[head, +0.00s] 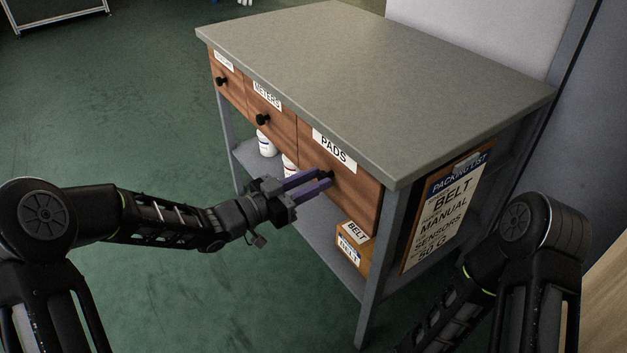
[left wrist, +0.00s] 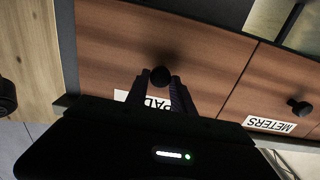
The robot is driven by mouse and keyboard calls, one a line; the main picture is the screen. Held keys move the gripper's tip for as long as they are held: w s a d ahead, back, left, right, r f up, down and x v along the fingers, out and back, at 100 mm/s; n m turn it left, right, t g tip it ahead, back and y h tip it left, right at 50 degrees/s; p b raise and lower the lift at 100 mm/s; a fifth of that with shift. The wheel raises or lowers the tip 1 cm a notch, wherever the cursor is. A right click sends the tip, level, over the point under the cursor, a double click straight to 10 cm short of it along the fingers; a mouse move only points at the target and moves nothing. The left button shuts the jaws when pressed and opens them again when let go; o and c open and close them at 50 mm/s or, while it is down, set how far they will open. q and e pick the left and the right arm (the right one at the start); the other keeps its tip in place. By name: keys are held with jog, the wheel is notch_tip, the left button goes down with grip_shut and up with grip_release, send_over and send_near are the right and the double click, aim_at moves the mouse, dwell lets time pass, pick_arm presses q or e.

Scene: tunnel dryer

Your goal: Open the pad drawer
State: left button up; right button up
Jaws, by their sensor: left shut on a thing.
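The pad drawer (head: 350,192) is the wooden front labelled PADS, at the right end of the row under the grey bench top. Its front looks flush with the METERS drawer beside it. It also fills the middle of the left wrist view (left wrist: 200,55). My left gripper (head: 328,179) is at this drawer, its purple fingers shut on the round black knob (left wrist: 160,76). In the head view the fingertips partly hide the knob. My right arm shows at the lower right of the head view, but its gripper is not in view.
The METERS drawer (head: 270,118) and another drawer (head: 226,80) lie to the left. A lower shelf (head: 318,232) holds white bottles (head: 265,144) and a BELT box (head: 352,248). A packing list board (head: 446,210) hangs on the bench's side. The green floor in front is clear.

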pick_arm(q)
grip_shut()
jog(key=shift+a, duration=0.1)
pick_arm(e)
jog(key=shift+a, duration=0.1)
dwell(0.7)
